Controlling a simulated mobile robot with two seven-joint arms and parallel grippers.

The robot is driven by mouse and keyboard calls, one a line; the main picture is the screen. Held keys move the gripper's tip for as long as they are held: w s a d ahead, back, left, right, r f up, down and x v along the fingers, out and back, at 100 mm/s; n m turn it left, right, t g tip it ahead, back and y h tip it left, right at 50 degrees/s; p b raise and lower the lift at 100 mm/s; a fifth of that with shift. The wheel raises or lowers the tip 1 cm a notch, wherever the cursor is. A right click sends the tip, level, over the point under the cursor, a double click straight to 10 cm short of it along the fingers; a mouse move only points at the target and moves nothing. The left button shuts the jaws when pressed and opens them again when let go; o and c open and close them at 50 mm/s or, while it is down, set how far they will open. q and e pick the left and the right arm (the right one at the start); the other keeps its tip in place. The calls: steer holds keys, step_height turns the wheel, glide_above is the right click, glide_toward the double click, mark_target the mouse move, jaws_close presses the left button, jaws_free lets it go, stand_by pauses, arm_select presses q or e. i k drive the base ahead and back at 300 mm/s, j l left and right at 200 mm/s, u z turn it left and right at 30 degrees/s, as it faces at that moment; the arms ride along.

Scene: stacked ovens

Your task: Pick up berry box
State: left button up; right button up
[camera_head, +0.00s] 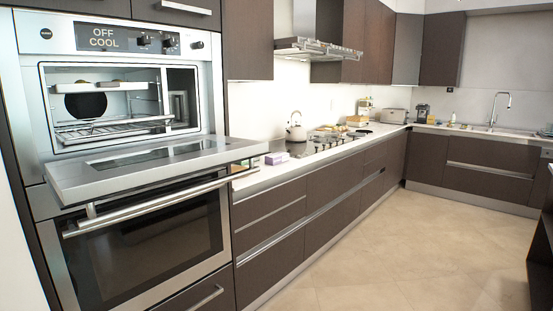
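A small purple and white box (277,158) sits on the near end of the counter, just right of the opened oven door and left of the stove. It is the likeliest berry box, but its label is too small to read. Neither of my grippers shows in the head view, so what they hold cannot be seen.
The upper oven (125,85) stands open, its door (150,166) folded down and jutting out. The lower oven (150,245) is shut. A white kettle (296,128) stands by the gas hob (320,142). The tiled floor (400,245) is clear.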

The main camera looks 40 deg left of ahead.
mark_target(278, 158)
steer(key=i+j+u, duration=0.15)
steer(key=i+j, duration=0.45)
steer(key=i+j+u, duration=0.1)
steer(key=i+j, duration=0.45)
steer(key=i, duration=0.15)
